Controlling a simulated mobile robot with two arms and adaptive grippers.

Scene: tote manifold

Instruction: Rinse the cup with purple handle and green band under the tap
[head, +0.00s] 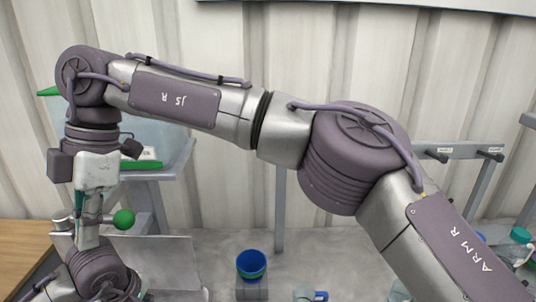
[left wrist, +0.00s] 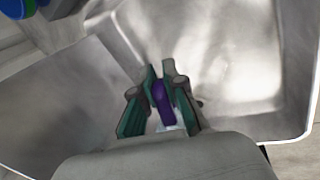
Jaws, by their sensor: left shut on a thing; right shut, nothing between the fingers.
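In the left wrist view, my left gripper (left wrist: 159,88) is shut on a purple handle (left wrist: 162,98), inside or over a metal basin (left wrist: 235,55). A small pale patch shows below the handle; the rest of the cup and its green band are hidden. In the head view, my left arm is at the lower left, and its fingers are not visible. My right gripper (head: 90,222) is shut and empty, pointing down beside a green ball-shaped knob (head: 124,219). Whether it touches the knob, I cannot tell. The tap's spout is not clearly visible.
A blue cup with a green band (head: 251,262) stands on a grey block (head: 252,291). A clear cup with a blue handle (head: 310,295) is at the bottom edge. A teal-capped bottle (head: 519,240) and a hook rail (head: 455,152) are at right. My right arm blocks much of the middle.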

